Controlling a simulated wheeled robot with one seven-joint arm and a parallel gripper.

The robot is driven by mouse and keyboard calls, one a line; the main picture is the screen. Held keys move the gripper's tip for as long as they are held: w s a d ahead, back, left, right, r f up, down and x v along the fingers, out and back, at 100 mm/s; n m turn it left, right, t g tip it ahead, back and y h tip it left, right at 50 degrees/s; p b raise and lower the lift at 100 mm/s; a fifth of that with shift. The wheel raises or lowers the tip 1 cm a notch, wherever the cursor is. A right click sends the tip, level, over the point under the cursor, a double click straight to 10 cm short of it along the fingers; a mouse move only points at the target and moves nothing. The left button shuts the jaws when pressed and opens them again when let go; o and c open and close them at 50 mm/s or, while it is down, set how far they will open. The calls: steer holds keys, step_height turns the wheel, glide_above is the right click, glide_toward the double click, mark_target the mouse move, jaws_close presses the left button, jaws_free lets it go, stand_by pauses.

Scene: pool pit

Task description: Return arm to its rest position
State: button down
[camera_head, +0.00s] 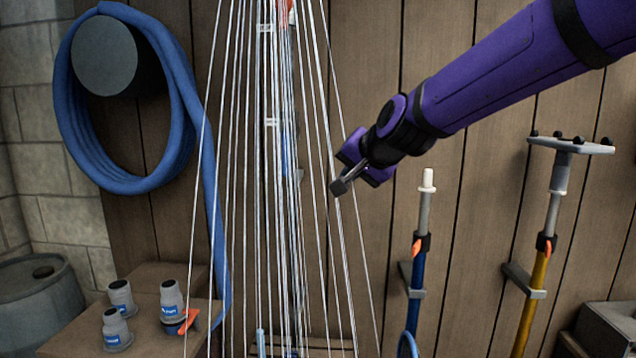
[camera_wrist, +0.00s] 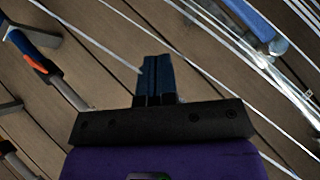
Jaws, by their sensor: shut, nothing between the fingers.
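My purple arm (camera_head: 500,70) reaches in from the upper right in the head view. My gripper (camera_head: 339,186) is at its end, beside the fan of white cords (camera_head: 262,150); I cannot tell whether it touches them. In the wrist view my gripper (camera_wrist: 157,66) has its two dark fingers together with nothing between them. Behind it are wooden planks, and white cords (camera_wrist: 235,92) run diagonally past it.
A blue hose (camera_head: 75,100) hangs at the left. Several grey fittings (camera_head: 171,300) stand on a wooden bench (camera_head: 150,272). A blue pole (camera_head: 416,290) and a yellow pole (camera_head: 532,310) are clipped to the plank wall. A barrel (camera_head: 40,310) stands lower left.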

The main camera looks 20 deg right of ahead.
steer(key=s+d+f+n+g, duration=0.1)
steer(key=s+f+n+g, duration=0.1)
steer(key=s, duration=0.7)
steer(key=s+d+f+n+g+h, duration=0.1)
steer(key=s+d+f+n+g, duration=0.1)
steer(key=s, duration=0.7)
steer(key=s+d+f+n+g+h, duration=0.1)
steer(key=s+f+n+g, duration=0.1)
steer(key=s, duration=0.7)
steer(key=shift+d+f+n, duration=0.15)
steer(key=shift+d+n, duration=0.05)
steer(key=shift+n, duration=0.7)
